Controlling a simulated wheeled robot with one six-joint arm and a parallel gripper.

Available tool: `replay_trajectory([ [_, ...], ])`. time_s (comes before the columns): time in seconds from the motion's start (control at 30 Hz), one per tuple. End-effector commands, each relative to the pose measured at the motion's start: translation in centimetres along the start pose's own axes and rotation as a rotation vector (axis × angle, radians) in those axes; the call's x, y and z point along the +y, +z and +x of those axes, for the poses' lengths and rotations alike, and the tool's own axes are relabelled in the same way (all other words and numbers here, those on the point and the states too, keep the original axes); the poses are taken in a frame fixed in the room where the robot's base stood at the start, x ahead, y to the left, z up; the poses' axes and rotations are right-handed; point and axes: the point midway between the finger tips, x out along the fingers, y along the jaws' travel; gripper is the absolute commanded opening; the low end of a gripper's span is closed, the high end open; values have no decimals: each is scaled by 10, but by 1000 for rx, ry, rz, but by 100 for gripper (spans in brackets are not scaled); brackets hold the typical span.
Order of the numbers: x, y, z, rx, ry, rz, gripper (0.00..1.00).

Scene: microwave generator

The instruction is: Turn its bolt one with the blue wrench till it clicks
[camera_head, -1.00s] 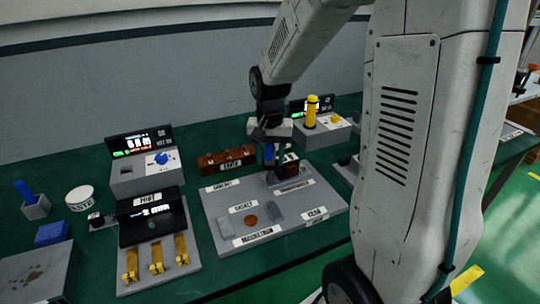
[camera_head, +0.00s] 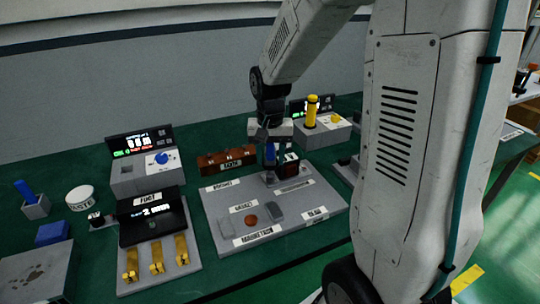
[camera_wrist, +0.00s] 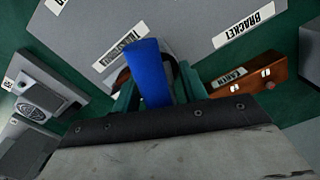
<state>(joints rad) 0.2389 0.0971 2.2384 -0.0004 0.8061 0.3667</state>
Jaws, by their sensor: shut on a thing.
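My gripper (camera_head: 270,146) is over the back part of the grey board (camera_head: 225,210), pointing down. It is shut on the blue wrench (camera_head: 270,153). In the wrist view the blue wrench (camera_wrist: 150,72) shows as a blue bar between the green fingers (camera_wrist: 155,90). The lower end of the wrench and the bolt are hidden by the gripper and by the wrench itself. I cannot tell whether the wrench sits on a bolt. A small dark block (camera_head: 291,158) stands close to the right of the wrench.
A brown rack (camera_head: 226,160) lies behind the board, left of my gripper. A grey box with a yellow cylinder (camera_head: 312,110) stands behind right. Grey consoles with a blue knob (camera_head: 161,158) and yellow levers (camera_head: 156,255) stand left.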

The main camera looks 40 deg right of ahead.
Motion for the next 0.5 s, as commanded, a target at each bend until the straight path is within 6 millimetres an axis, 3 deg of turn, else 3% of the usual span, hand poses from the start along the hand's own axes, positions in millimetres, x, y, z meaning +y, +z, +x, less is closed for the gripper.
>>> replay_trajectory([
  [0.27,0,0,0,0,0,-15,16],
  [0.5,1,0,0,0,0,-279,16],
])
